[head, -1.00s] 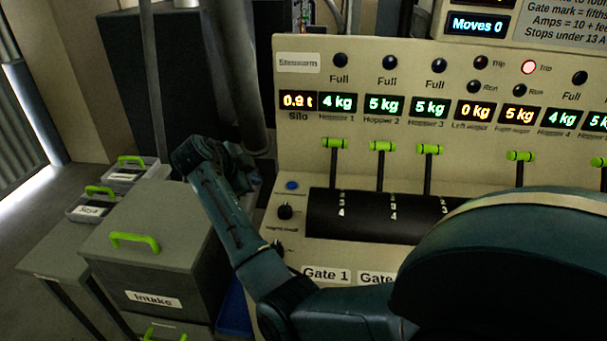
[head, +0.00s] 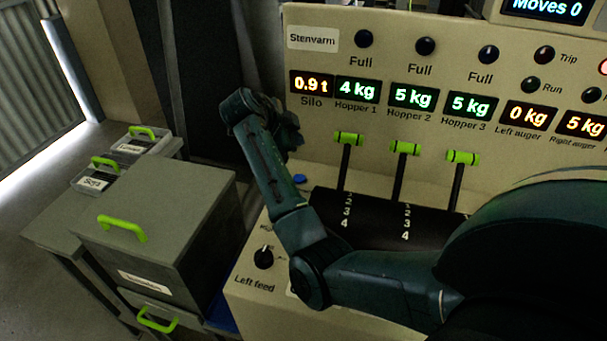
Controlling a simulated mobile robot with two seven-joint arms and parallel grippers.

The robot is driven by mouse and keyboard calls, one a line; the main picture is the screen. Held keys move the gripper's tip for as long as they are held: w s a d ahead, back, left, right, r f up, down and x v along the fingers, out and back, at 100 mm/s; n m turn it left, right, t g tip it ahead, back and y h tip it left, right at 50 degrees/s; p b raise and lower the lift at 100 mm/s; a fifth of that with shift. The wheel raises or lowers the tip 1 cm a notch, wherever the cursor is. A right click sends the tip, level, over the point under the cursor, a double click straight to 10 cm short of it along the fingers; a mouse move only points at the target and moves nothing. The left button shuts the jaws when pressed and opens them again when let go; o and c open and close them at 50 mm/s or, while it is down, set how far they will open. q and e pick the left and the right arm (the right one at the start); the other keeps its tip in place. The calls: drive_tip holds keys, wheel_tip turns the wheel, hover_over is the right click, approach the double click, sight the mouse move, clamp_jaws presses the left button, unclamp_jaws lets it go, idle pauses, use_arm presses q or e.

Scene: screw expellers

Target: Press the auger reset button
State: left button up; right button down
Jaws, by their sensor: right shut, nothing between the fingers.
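A small blue button (head: 300,179) sits on the sloped desk of the beige control panel (head: 316,73), left of the black lever drum. No label for it is readable, so I cannot tell whether it is the auger reset. My right arm reaches in from the lower right and bends up past the panel's left edge. My right gripper (head: 296,140) is small and dark, shut and empty, and appears above the button in the picture. Its depth from the button is unclear. My left gripper is out of view.
Levers with green handles (head: 406,148) rise from the drum (head: 375,222) beside the button. A Left feed knob (head: 263,257) is on the desk's front. A grey cabinet (head: 165,205) and small labelled bins (head: 95,179) stand at left. My upper arm hides the panel's lower right.

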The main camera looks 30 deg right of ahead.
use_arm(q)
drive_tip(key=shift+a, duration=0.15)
use_arm(e)
drive_tip(key=shift+a, duration=0.1)
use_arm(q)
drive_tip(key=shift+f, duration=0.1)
use_arm(e)
drive_tip(key=shift+f, duration=0.1)
drive_tip(key=b, duration=0.6)
hover_over(299, 179)
drive_tip(key=f, duration=0.4)
drive_tip(key=a+f, duration=0.1)
drive_tip(key=f, duration=0.2)
drive_tip(key=shift+f, duration=0.65)
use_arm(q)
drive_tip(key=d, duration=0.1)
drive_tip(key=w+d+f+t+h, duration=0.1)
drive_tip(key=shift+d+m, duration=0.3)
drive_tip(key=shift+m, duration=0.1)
use_arm(e)
drive_tip(key=shift+f, duration=0.2)
use_arm(q)
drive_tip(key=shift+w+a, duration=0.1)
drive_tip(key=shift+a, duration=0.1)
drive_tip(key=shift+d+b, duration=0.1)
drive_tip(key=shift+b, duration=0.2)
